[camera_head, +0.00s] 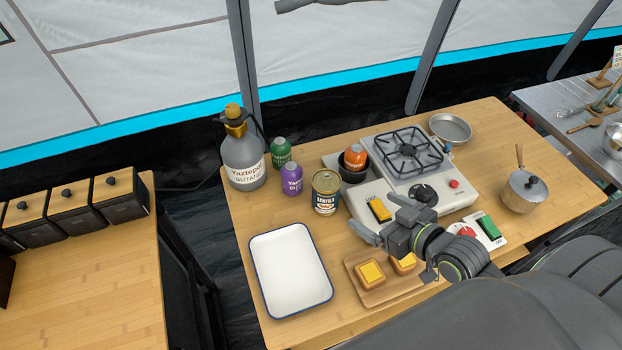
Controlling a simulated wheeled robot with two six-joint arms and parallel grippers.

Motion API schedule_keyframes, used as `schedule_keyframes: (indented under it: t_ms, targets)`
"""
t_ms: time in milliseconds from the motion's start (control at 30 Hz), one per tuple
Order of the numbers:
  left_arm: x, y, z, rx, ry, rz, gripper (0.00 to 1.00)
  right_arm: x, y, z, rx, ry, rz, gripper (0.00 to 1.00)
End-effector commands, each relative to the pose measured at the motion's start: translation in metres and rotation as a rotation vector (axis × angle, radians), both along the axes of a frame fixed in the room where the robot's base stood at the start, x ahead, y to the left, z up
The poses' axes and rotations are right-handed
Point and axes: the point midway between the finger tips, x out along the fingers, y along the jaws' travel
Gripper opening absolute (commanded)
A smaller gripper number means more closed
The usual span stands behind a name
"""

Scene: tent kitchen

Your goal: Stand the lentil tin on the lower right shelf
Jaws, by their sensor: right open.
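The lentil tin (326,192), a dark can with a pale label and a gold lid, stands upright on the wooden table (239,218). It is left of the camp stove (412,158) and behind the white tray. My right gripper (378,215) comes in from the right over the table. Its jaws are open and empty, pointing left, a little to the right of the tin and apart from it. I cannot make out a lower right shelf in this view. My left gripper is not in view.
A butane bottle (244,160), green can (281,153) and purple can (291,179) stand left of the tin. The white tray (290,270) lies in front, beside a board (375,295) with toast-like pieces. A pot (523,192) stands right; a metal table (560,97) is beyond.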

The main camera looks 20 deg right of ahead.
Motion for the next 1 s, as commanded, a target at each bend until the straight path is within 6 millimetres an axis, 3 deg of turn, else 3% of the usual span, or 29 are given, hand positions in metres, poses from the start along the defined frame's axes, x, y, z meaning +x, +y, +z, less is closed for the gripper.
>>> schedule_keyframes:
  t_ms: [167,633,1000]
  targets:
    - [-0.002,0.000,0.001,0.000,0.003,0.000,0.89,0.013,0.002,-0.004,0.005,-0.005,-0.002,0.93]
    - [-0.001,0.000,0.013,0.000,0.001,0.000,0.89,0.092,0.021,-0.037,0.004,-0.002,0.000,0.93]
    - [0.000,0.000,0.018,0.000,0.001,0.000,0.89,0.115,0.026,-0.047,0.002,-0.002,0.001,0.93]
